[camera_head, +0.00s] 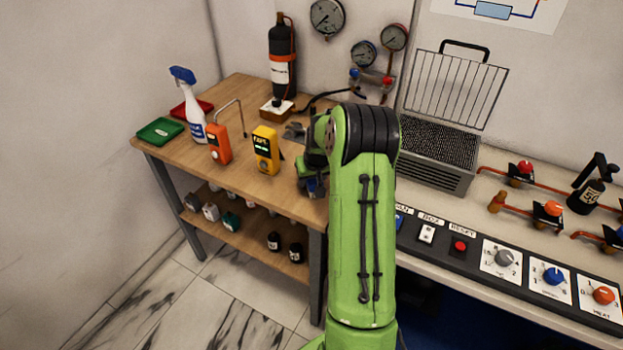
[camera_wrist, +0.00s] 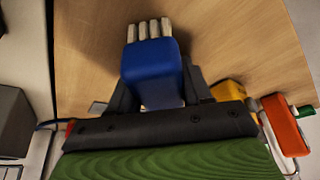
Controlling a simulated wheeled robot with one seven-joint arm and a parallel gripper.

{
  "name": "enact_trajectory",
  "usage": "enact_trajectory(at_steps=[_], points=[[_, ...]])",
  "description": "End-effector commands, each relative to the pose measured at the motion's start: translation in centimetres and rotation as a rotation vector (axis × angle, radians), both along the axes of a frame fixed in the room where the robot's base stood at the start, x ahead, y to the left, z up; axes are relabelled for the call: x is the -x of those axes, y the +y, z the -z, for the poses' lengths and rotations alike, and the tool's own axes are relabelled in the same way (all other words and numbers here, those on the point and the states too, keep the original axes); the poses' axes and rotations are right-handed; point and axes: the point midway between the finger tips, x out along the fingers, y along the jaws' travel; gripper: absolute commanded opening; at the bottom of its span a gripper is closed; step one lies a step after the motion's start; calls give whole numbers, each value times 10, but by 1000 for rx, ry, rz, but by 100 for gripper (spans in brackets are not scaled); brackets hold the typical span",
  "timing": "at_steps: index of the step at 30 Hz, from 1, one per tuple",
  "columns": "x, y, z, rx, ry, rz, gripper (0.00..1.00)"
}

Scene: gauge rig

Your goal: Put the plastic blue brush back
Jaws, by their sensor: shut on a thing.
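The blue plastic brush (camera_wrist: 152,72) shows in the wrist view, with a blue block body and pale bristles in several tufts pointing to the top of the picture. My gripper (camera_wrist: 155,92) is shut on it, with a dark finger on each side of the body. The brush is over or against the wooden bench top; I cannot tell whether it touches. In the head view my green arm hides most of the gripper, which is at the right end of the wooden bench (camera_head: 195,165). A small blue patch there may be the brush.
An orange meter (camera_head: 219,144) and a yellow meter (camera_head: 265,150) stand left of my arm. Further left are a spray bottle (camera_head: 193,108), a green tray (camera_head: 160,131) and a red tray (camera_head: 183,112). A wire-basket unit (camera_head: 430,150) is right of my arm.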

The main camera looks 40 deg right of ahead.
Motion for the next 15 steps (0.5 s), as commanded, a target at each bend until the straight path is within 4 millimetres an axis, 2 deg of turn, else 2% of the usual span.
enact_trajectory(at_steps=[5,6,10,15], points=[[0,0,5,0,0,0,20],[0,0,4,0,0,1,55],[0,0,4,-1,1,0,74],[0,1,4,-1,1,0,74]])
